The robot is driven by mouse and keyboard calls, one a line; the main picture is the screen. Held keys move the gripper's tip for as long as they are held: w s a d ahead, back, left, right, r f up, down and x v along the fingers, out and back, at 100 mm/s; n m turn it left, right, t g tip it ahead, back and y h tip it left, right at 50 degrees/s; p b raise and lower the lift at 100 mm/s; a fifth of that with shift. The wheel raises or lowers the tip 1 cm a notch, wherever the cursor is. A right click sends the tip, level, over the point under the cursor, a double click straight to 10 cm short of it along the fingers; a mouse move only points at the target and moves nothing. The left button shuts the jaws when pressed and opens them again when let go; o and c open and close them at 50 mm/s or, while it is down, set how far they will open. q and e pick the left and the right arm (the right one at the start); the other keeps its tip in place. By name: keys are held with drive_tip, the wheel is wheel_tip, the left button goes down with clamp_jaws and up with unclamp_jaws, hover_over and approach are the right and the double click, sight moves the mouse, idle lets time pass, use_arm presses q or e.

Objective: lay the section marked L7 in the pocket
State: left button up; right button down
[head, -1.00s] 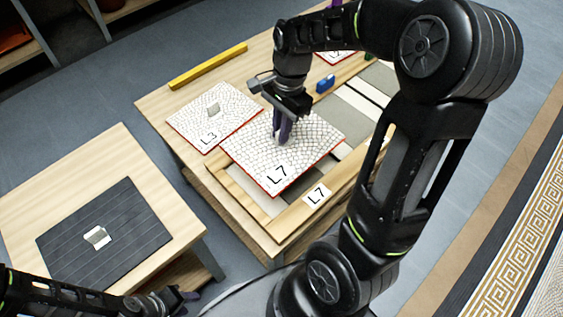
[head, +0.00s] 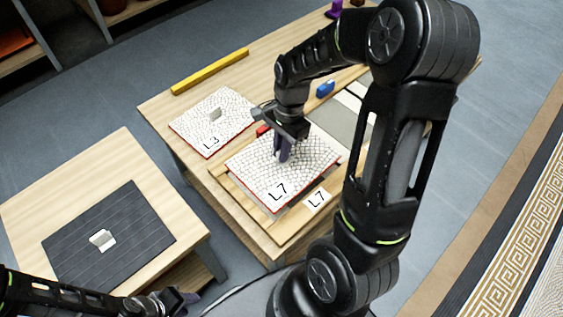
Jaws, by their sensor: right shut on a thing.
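The mosaic section marked L7 (head: 268,178) is a white cracked-pattern panel with a red edge. It is over the near end of the wooden frame, above the pocket whose rim carries an L7 label (head: 318,199). It looks nearly level with the frame; I cannot tell whether it touches the pocket floor. My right gripper (head: 283,156) is shut on the section near its middle, hiding the grip. My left gripper (head: 187,298) is at the bottom edge, away from the section; its jaws are too small to judge.
A section marked L3 (head: 205,128) lies on the table left of the frame. A yellow bar (head: 210,71), a blue block (head: 326,88) and a red piece (head: 262,130) are on the table. A dark mat (head: 75,245) with a light handle-like piece lies on the side table (head: 25,205).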

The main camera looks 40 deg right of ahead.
drive_tip(key=shift+w+f, duration=0.1)
drive_tip(key=shift+f, duration=0.25)
drive_tip(key=shift+f, duration=0.1)
drive_tip(key=shift+f+b, duration=0.45)
drive_tip(key=shift+f, duration=1.3)
drive_tip(key=shift+f, duration=0.1)
drive_tip(key=c, duration=1.5)
unclamp_jaws()
drive_tip(key=shift+f, duration=0.1)
drive_tip(key=r+p, duration=0.1)
drive_tip(key=r, duration=0.3)
drive_tip(key=d+r, duration=0.1)
drive_tip(key=r, duration=0.3)
drive_tip(key=r+p, duration=0.1)
drive_tip(key=r, duration=0.3)
drive_tip(key=shift+d+r+p, duration=0.1)
drive_tip(key=shift+d+p, duration=0.25)
drive_tip(key=shift+d, duration=0.05)
